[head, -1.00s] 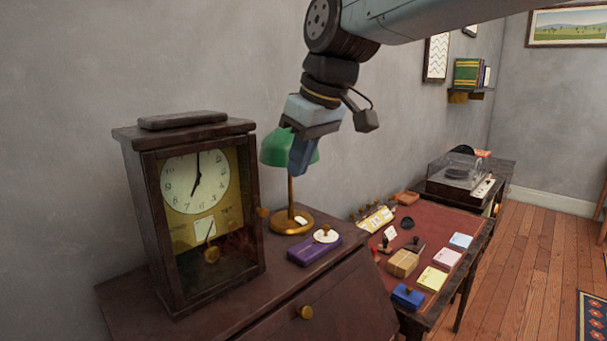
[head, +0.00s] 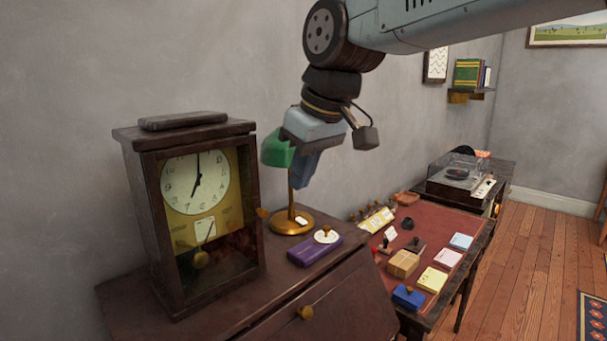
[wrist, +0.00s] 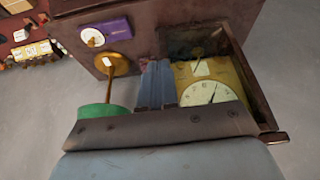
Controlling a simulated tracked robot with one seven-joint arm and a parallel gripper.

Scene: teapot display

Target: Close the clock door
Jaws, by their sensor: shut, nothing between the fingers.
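A dark wooden clock (head: 137,215) stands on a cabinet at the left in the head view. Its glazed door (head: 244,250) shows the dial and pendulum behind it. A small brass knob (head: 262,212) is at the door's right edge. The door looks close to the case; I cannot tell whether a gap is left. The wrist view shows the clock (wrist: 250,75) upside down. My gripper (head: 299,186) is shut and empty, right of the clock and in front of the lamp in the head view. In the wrist view its fingers (wrist: 153,66) partly hide the clock's side.
A green-shaded brass lamp (head: 292,222) stands close to my gripper. A purple box (head: 315,250) lies on the cabinet top (head: 235,308). A red-topped desk (head: 425,228) with several stamps and note pads stands to the right. Open floor lies farther right.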

